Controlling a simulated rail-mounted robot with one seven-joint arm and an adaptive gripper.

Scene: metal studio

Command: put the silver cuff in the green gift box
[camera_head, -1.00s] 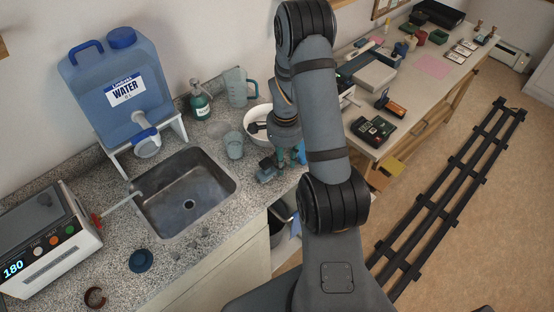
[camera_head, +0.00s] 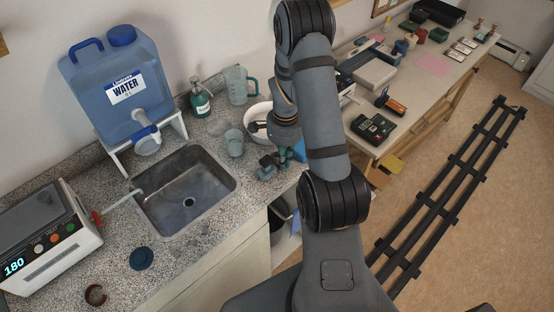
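My gripper (camera_head: 276,162) is low over the counter, to the right of the sink and in front of the white bowl. My arm partly covers it, and its fingers are too small and dark to read as open or shut. I cannot make out a silver cuff. An open C-shaped ring (camera_head: 96,295) lies on the counter at the bottom left, far from my gripper, but it looks brown or copper. A small green box (camera_head: 439,34) stands on the far bench, well away from my gripper. Its inside cannot be made out.
The sink (camera_head: 187,203), blue water jug (camera_head: 112,72), blue-grey cup (camera_head: 234,143), white bowl (camera_head: 256,113) and green bottle (camera_head: 200,101) crowd the counter. A heater-like device (camera_head: 42,232) stands left. The bench holds a black-red device (camera_head: 372,129) and a pink sheet (camera_head: 434,66).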

